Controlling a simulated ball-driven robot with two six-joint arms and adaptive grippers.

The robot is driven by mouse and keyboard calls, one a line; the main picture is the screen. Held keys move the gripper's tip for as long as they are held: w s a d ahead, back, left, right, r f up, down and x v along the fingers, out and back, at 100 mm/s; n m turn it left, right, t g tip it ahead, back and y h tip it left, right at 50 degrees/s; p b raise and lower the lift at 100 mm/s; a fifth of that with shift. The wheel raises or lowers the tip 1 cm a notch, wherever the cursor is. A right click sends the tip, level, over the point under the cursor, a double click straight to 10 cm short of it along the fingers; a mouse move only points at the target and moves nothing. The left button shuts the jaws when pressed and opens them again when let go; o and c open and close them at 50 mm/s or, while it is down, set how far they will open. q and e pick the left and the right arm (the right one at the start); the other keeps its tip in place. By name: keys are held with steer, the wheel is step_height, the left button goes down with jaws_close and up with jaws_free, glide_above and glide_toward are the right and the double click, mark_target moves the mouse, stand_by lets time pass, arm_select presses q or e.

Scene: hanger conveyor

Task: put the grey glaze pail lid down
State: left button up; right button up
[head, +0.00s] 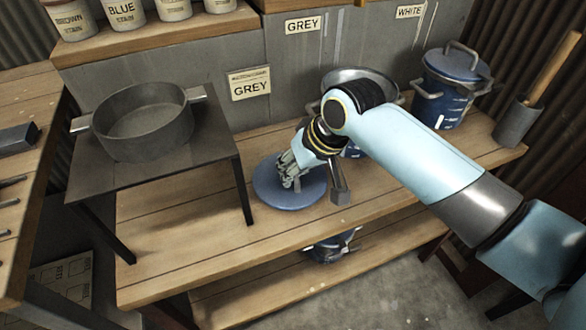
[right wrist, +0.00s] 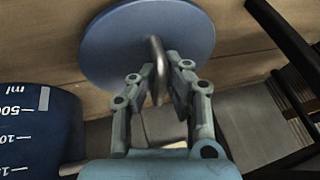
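The glaze pail lid (head: 268,190) is a round blue disc at the front of the wooden bench, level and at or just above the boards; any small gap underneath cannot be told. My right gripper (head: 290,178) points down at it from the right. In the right wrist view the lid (right wrist: 120,50) has an upright metal handle (right wrist: 156,65) between my two fingertips (right wrist: 162,85), which look closed on it. An open pail (head: 345,76) stands just behind, mostly hidden by my right arm. My left gripper is not in view.
A grey pot (head: 140,140) stands on a dark raised stand (head: 205,175) at left. A lidded blue pail (head: 445,90) and a grey holder (head: 517,122) with a wooden stick stand at right. GREY labels (head: 251,87) mark the back panel.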

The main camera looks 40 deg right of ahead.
steer(key=shift+o, duration=1.4)
steer(key=shift+r, duration=0.15)
steer(key=p+v, duration=0.2)
steer(key=v, duration=1)
